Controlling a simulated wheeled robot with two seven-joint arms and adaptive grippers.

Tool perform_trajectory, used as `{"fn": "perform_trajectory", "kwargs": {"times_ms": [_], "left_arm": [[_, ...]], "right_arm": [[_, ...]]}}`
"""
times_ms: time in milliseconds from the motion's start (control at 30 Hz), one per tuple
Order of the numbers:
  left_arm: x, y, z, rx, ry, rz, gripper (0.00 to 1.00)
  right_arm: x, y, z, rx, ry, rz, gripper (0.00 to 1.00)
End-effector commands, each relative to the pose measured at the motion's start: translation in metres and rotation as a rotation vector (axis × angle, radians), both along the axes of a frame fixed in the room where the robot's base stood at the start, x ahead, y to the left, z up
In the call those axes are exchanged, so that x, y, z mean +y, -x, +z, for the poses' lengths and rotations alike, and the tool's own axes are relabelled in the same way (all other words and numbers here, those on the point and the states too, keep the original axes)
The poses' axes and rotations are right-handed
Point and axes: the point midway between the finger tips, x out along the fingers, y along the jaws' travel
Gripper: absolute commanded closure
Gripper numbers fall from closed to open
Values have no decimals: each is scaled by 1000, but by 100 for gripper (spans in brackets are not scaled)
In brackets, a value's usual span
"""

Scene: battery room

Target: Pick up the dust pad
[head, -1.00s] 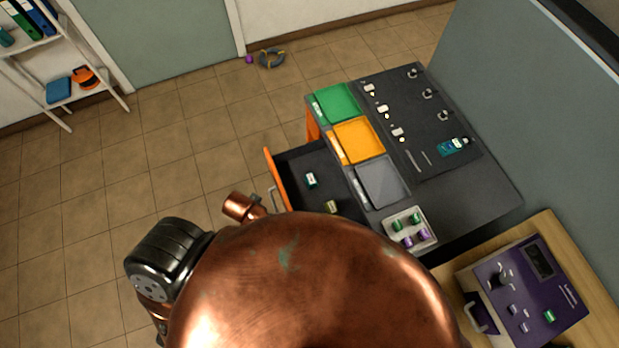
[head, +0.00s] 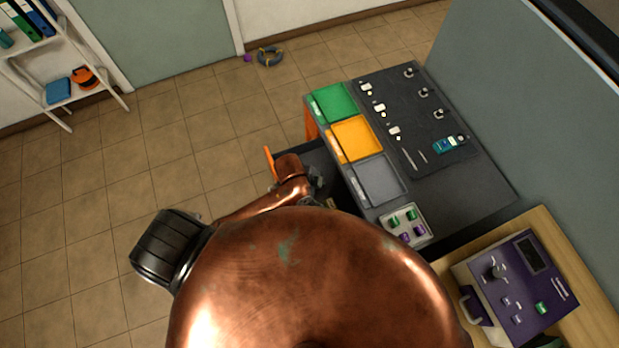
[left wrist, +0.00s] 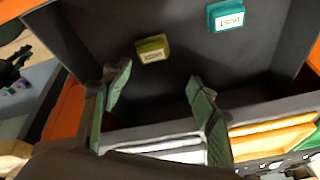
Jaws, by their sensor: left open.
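The dust pad (left wrist: 226,15) is a teal block with a white label reading DUST. It lies in the open drawer (left wrist: 185,60), near the top edge of the left wrist view. An olive pad (left wrist: 152,48) with a pale label lies to its left in the same drawer. My left gripper (left wrist: 160,76) is open and empty. Its green fingers are spread, with the olive pad showing beyond them and the dust pad farther off to the right. In the head view my left arm covers much of the drawer and hides the dust pad. My right gripper is not in view.
The dark workbench (head: 473,198) carries a green tray (head: 335,101), an orange tray (head: 357,139) and a grey tray (head: 381,180). A white box (head: 421,236) with green and purple pieces stands near them. A purple device (head: 520,290) sits at right. The floor at left is clear.

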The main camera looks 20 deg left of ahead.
Motion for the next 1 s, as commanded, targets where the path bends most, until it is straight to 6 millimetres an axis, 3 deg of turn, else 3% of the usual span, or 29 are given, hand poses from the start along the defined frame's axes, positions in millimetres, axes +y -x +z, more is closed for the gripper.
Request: {"fn": "perform_trajectory", "kwargs": {"times_ms": [100, 167, 400, 600, 1000], "left_arm": [[-13, -24, -17, -12, -106, -354, 46], [-9, -34, -27, -6, -160, -511, 46], [47, -73, -44, 48, -330, -906, 46], [74, -87, -46, 77, -378, -1009, 46], [75, -87, -88, 79, -379, -1015, 46]], "right_arm": [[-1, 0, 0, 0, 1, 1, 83], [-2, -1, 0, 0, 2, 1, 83], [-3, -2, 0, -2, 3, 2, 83], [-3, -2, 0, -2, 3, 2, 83], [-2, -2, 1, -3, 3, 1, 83]]}}
